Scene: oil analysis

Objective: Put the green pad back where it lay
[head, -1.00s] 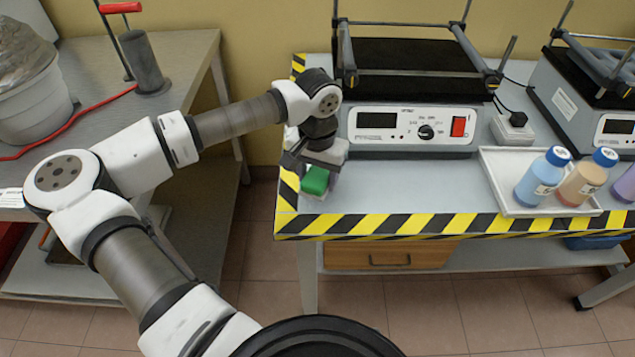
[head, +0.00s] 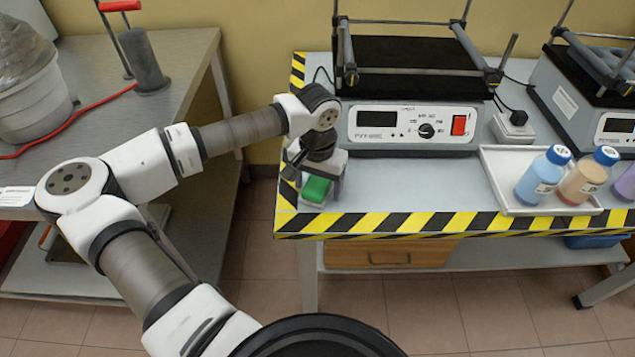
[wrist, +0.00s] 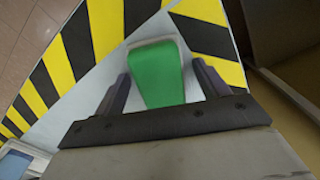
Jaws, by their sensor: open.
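The green pad (head: 316,189) has a pale underside and lies near the left end of the workbench, just inside the striped edge. In the wrist view the pad (wrist: 158,76) sits between my gripper's fingers, with a gap on each side. My gripper (head: 320,187) is open over the pad, and its fingers (wrist: 163,88) point down on both sides of it. In the head view the gripper covers part of the pad's back. I cannot tell exactly how close the fingertips are to the bench top.
A shaker with a control panel (head: 417,127) stands behind and right of the gripper. A white tray (head: 500,184) holds bottles farther right. Yellow-black tape (head: 400,222) marks the bench edge. Bare bench lies between gripper and tray. A grey table (head: 190,60) stands at left.

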